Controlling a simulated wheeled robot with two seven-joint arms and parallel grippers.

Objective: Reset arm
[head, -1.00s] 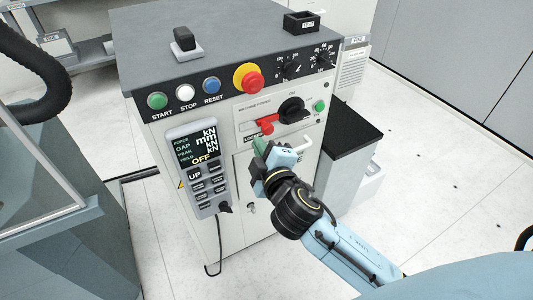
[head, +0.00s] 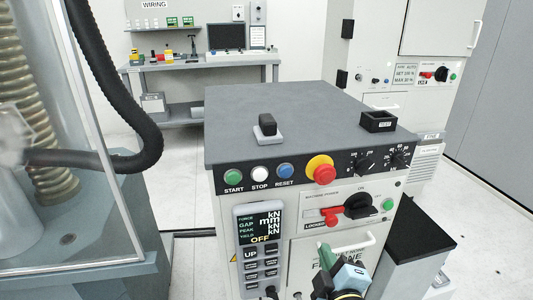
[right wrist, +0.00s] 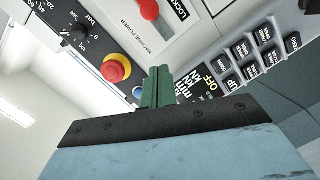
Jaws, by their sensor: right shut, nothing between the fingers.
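My right gripper (head: 327,256) is low in the head view, in front of the control cabinet's lower door. Its green fingers are together with nothing between them; they also show in the right wrist view (right wrist: 157,88). The cabinet's front carries a black rotary machine-power switch (head: 362,205) with a red lever (head: 325,216) beside it, near the "LOCKED" label. A handheld pendant (head: 261,240) hangs at the left of the front, its screen reading "OFF". My left gripper is not in view.
A red emergency button (head: 322,170) and green, white and blue buttons line the cabinet's upper edge. A black-topped box (head: 420,232) stands at its right. A glass-sided enclosure (head: 50,150) with a black hose is at left; a workbench (head: 200,65) stands behind.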

